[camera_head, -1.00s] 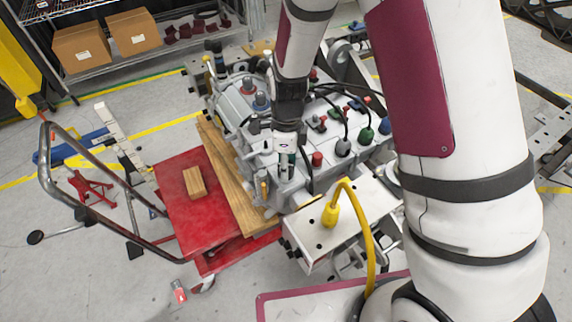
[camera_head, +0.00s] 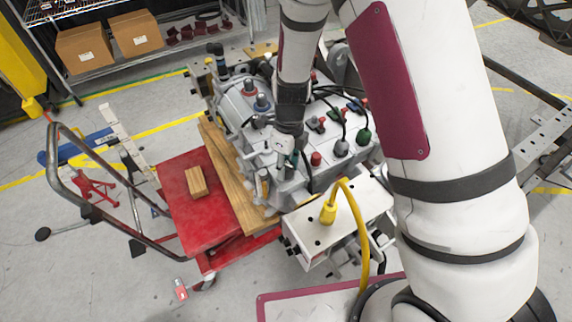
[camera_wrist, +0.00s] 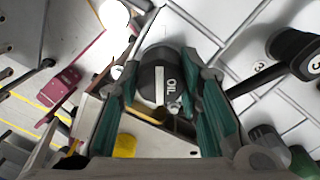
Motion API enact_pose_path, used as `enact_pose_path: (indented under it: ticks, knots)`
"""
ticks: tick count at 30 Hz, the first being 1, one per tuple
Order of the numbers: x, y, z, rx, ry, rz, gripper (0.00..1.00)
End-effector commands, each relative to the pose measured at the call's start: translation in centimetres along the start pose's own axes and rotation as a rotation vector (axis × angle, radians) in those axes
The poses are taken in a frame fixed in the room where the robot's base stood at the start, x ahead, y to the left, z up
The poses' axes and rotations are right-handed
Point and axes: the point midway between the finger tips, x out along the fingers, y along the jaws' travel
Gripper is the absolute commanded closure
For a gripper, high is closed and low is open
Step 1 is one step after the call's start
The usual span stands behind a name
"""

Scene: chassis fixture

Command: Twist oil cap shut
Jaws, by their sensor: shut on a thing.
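The oil cap (camera_wrist: 158,78) is black with a white bar and the word OIL on its top. In the wrist view it sits between the green-padded fingers of my gripper (camera_wrist: 163,105), which is shut on it. In the head view my gripper (camera_head: 285,150) reaches down to the near side of the grey engine block (camera_head: 312,187). The cap is hidden there behind the gripper. I cannot tell how far the cap is turned.
A red cart (camera_head: 208,228) with wooden planks and a small wood block (camera_head: 196,182) stands left of the block. A yellow plug and cable (camera_head: 328,213) rise from a white box (camera_head: 312,238) in front. Black, green and red fittings crowd the block's top right.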

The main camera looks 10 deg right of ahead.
Motion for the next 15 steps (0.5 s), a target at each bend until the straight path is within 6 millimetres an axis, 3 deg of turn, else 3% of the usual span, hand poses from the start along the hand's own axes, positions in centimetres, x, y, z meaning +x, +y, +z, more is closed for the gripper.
enact_pose_path:
  ticks: [5, 6, 8, 15]
  knots:
    - [0.26, 0.07, -0.24, 0.002, 0.006, 0.004, 1.0]
    - [0.26, 0.08, -0.24, 0.002, 0.006, 0.004, 0.61]
    - [0.23, 0.06, -0.2, 0.001, 0.006, 0.004, 0.47]
    - [0.12, 0.04, -0.1, 0.0, 0.003, 0.002, 0.44]
